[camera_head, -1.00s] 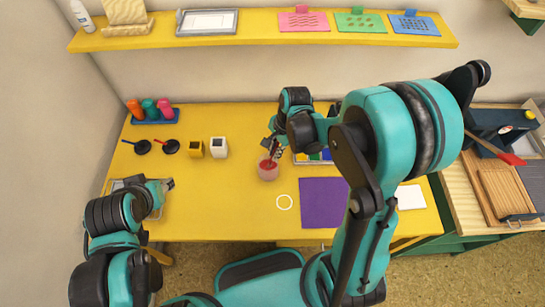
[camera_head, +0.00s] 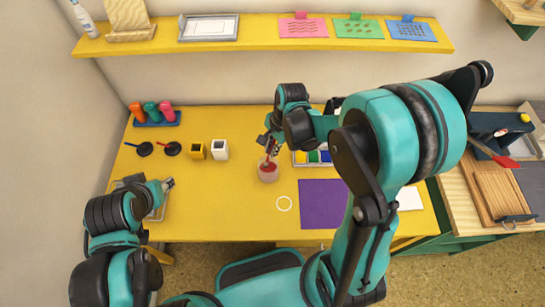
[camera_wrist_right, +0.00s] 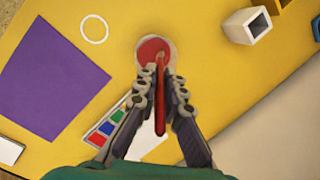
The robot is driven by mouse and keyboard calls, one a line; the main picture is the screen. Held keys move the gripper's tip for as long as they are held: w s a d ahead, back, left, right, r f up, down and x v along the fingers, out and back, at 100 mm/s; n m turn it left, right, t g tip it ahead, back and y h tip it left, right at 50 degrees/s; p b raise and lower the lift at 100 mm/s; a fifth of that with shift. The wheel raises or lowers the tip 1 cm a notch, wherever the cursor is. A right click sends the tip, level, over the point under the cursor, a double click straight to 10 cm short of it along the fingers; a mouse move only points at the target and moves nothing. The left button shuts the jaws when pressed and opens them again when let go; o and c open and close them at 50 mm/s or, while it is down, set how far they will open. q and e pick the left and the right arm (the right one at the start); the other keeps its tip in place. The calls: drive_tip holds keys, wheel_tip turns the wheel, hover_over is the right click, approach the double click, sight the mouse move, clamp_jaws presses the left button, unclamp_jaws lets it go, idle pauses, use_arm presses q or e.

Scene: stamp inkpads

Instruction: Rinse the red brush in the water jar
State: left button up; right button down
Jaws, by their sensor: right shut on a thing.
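The water jar (camera_head: 268,174) is a small, pale, see-through cup on the yellow table, and its content looks red. It also shows in the right wrist view (camera_wrist_right: 170,48). My right gripper (camera_head: 270,150) is above the jar, shut on the red brush (camera_wrist_right: 160,112). The brush's lower end reaches into the jar's mouth; its tip is hard to make out against the red. My left gripper (camera_head: 168,184) is away at the table's left side, near a grey tray, and its jaws are too small to read.
A paint palette (camera_head: 312,157) lies just right of the jar, a purple sheet (camera_head: 322,204) and white ring (camera_head: 284,203) nearer me. White (camera_head: 220,150) and yellow (camera_head: 197,151) holders and two dark round pads stand left. The table between left arm and jar is clear.

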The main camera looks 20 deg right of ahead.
drive_tip(key=shift+r+p, duration=2.25)
drive_tip(key=shift+r, duration=1.05)
wheel_tip(320, 180, up, 4)
drive_tip(key=p, duration=0.3)
drive_tip(key=shift+f, duration=0.1)
